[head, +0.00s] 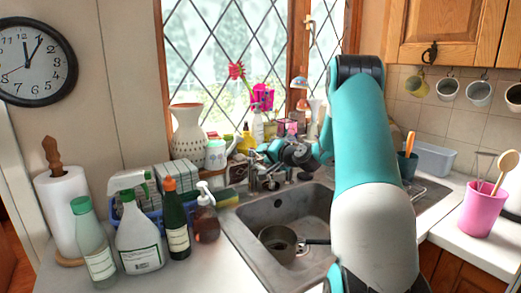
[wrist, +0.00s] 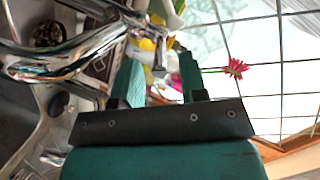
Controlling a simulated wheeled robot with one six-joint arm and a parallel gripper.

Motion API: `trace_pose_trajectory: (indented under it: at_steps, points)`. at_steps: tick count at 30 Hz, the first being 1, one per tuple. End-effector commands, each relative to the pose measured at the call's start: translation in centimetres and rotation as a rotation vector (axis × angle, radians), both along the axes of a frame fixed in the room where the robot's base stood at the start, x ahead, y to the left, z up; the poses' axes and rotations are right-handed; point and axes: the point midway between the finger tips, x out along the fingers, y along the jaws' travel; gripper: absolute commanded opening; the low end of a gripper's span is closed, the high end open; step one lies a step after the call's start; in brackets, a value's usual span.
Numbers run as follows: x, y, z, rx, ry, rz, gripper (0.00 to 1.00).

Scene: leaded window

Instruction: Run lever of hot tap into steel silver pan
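The steel pan (head: 278,243) sits in the sink basin, its dark handle pointing right. The chrome tap (head: 265,180) stands at the sink's back edge, below my gripper (head: 270,152); my arm hides part of the sink. In the wrist view, thick chrome tap pipework (wrist: 65,55) fills the upper left. A thinner chrome piece (wrist: 158,52) shows near the fingertips; I cannot tell whether it is the hot lever or whether it is touched. My gripper (wrist: 158,62) has its two green fingers apart, with a visible gap between them.
The sink (head: 250,213) is set in the white counter. A yellow-green sponge (head: 228,197), a soap pump bottle (head: 206,218) and several bottles stand left of it. A pink flower (wrist: 236,68) shows by the window. A pink pot (head: 482,210) stands at right.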

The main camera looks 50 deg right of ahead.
Motion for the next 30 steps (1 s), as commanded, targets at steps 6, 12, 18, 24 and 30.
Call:
trace_pose_trajectory:
  at_steps: [6, 12, 18, 24, 30]
  points:
    - [2.5, -0.4, -0.5, 0.000, 0.000, 0.001, 0.39]
    - [2.9, -0.5, -0.7, 0.001, -0.001, -0.001, 0.39]
    - [2.8, -0.4, -0.7, 0.001, 0.000, 0.000, 0.30]
    - [2.8, -0.4, -0.7, 0.000, 0.000, 0.000, 0.00]
    - [3.3, 0.1, -0.8, 0.001, -0.001, 0.022, 0.00]
